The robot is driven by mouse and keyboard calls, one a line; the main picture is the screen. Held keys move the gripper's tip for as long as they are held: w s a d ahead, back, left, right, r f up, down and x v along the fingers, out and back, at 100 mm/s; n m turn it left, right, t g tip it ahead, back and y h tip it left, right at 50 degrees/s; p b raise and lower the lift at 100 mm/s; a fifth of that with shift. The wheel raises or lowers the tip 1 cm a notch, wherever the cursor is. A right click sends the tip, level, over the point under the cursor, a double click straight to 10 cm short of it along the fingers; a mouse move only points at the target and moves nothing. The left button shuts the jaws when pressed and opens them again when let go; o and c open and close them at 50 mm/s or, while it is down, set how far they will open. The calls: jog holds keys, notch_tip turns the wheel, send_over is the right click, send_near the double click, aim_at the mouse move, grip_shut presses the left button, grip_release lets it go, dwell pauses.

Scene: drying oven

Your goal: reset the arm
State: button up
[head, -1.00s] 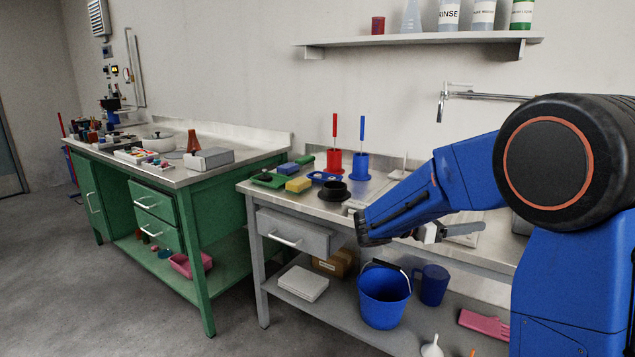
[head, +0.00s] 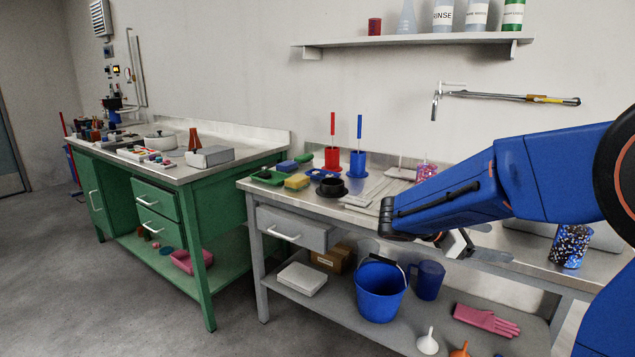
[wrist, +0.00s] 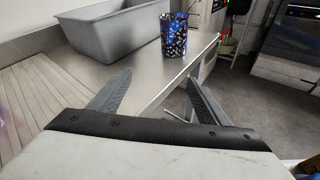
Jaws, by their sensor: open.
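My blue arm reaches in from the right in the head view, over the front of the steel bench (head: 350,208). My gripper (head: 480,250) shows below the forearm near the bench's front edge, partly hidden by the arm. In the wrist view my gripper (wrist: 158,98) has its two grey fingers spread wide with nothing between them. A dark blue speckled cup (wrist: 174,34) stands on the bench beyond the fingers. It also shows in the head view (head: 571,246), right of my gripper.
A grey basin (wrist: 112,40) is beyond the left finger. A blue bucket (head: 381,291), a blue jug (head: 427,281) and a pink glove (head: 486,321) are on the lower shelf. A green bench (head: 232,174) stands left. A wall shelf (head: 410,41) holds bottles.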

jog(key=s+a+f+m+y, duration=0.2)
jog(key=s+f+m+y, duration=0.15)
jog(key=s, duration=0.35)
jog(key=s+a+f+m+y, duration=0.1)
jog(key=s+f+m+y, duration=0.2)
jog(key=s, duration=0.4)
jog(key=s+a+f+m+y, duration=0.1)
jog(key=s+a+m+y, duration=0.1)
jog(key=s+m+y, duration=0.35)
jog(key=s+a+f+m+t+y, duration=0.1)
jog(key=s+a+m+t+y, duration=0.1)
jog(key=s+a, duration=0.5)
jog(key=shift+a+f+m+t+y, duration=0.15)
jog(key=shift+a+m+t+y, duration=0.2)
jog(key=shift+m+t, duration=0.65)
